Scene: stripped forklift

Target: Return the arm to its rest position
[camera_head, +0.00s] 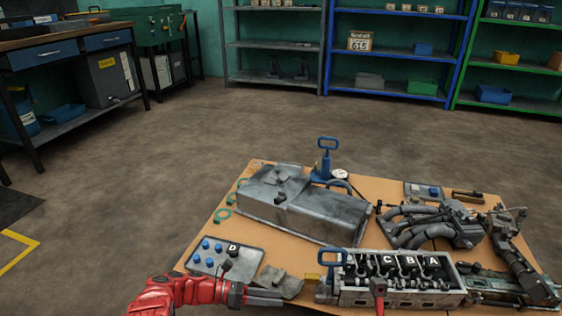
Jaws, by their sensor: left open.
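My left gripper (278,297) comes in at the bottom of the view on its red arm (172,295). Its dark fingers point right, over the near edge of the board, and look empty. A grey crumpled cloth (278,280) lies just beyond the fingers; I cannot tell whether they touch it. The engine block (400,297) with marked bores A, B and C is to the right of the fingertips. My right gripper is not in view.
A brown board (215,240) holds a grey metal cover (302,205), a blue-handled tool (326,160), a plate with blue knobs (222,257), a grey manifold (430,225) and green rings (222,214). A workbench (70,45) and shelves (400,50) stand behind. Floor between is clear.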

